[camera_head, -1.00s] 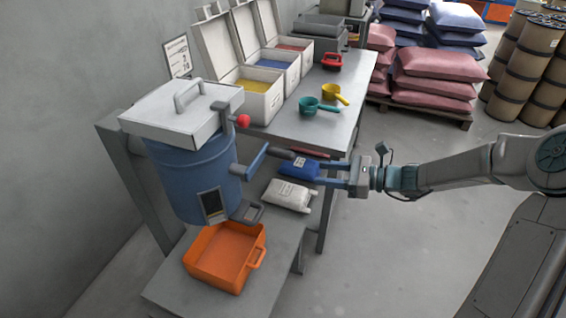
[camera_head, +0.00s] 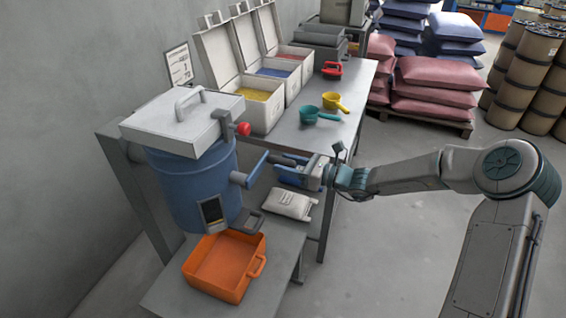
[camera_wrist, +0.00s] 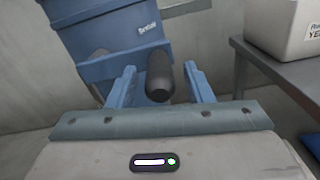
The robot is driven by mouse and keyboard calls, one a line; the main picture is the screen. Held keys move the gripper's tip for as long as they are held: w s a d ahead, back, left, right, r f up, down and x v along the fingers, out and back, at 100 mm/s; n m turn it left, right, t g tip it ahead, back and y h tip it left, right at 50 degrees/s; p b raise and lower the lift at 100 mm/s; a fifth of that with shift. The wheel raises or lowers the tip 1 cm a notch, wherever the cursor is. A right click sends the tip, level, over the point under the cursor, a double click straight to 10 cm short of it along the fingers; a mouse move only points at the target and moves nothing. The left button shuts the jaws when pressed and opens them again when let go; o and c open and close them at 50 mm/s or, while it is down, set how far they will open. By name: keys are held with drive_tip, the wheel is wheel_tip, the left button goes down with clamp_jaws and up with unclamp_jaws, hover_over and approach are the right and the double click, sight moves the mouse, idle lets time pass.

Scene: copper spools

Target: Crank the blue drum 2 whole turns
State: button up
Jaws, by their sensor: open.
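The blue drum (camera_head: 190,188) hangs on a grey stand at the left, with a closed white lid (camera_head: 183,118) and a red knob (camera_head: 242,129) at the latch. Its blue crank arm (camera_head: 257,169) sticks out on the right side and ends in a dark handle grip (camera_head: 281,159). My gripper (camera_head: 281,170) is at this grip. In the wrist view, the dark grip (camera_wrist: 159,76) stands between my two blue fingers, with a visible gap on both sides. My gripper is open. The drum (camera_wrist: 110,35) shows behind it.
An orange tray (camera_head: 259,245) sits under the drum on a low bench. A white bag (camera_head: 290,204) lies beside it. The table at the right holds white bins (camera_head: 262,114), a green scoop (camera_head: 309,112), a yellow scoop (camera_head: 331,101) and a red object (camera_head: 332,69).

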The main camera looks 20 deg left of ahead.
drive_tip(key=shift+a, duration=0.75)
clamp_jaws()
drive_tip(key=shift+w+d, duration=0.1)
